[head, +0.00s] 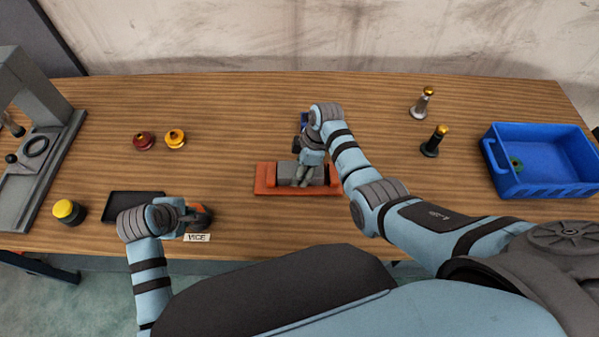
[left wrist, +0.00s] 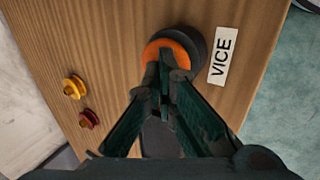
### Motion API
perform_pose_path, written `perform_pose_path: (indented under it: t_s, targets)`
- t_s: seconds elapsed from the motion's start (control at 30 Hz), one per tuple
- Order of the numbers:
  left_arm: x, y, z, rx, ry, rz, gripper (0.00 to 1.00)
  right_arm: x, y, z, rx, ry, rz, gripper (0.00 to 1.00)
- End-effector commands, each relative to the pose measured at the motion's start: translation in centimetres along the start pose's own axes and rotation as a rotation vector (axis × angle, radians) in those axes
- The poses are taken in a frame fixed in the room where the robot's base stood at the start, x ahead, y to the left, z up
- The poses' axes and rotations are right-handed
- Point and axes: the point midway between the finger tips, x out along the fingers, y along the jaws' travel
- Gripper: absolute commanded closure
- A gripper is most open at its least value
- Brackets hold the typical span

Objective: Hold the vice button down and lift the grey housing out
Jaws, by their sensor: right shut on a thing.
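The grey housing (head: 287,170) sits between the jaws of the orange vice (head: 266,180) in the middle of the table. My right gripper (head: 303,178) reaches down over the vice and is shut on the housing, partly hiding it. The vice button has an orange cap on a dark round base and stands by the "VICE" label (head: 197,238). In the left wrist view the button (left wrist: 180,48) is under my left gripper (left wrist: 165,78), whose fingers are closed together with tips at the orange cap. I cannot tell how far the cap is pressed.
A blue bin (head: 550,185) with a green ring inside stands at right. Two upright posts (head: 422,103) (head: 435,141) stand near it. Red (head: 144,141) and yellow (head: 175,138) knobs, a black tray (head: 120,204), a yellow-topped button (head: 67,211) and a grey press (head: 45,150) are at left.

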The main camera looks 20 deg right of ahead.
Motion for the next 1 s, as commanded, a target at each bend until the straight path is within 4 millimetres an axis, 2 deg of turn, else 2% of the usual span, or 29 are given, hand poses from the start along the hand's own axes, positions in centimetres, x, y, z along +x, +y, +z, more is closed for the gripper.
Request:
perform_pose_path:
  t_s: [0.37, 1.0]
  targets:
    - [0.1, -0.2, 0.1, -0.001, -0.002, -0.006, 1.0, -0.5, 0.1, -0.2, 0.0, 0.001, 0.001, 0.75]
    - [0.1, -0.2, 0.1, 0.0, -0.002, -0.006, 1.0, -5.9, 0.1, -1.6, -0.001, 0.002, 0.002, 0.75]
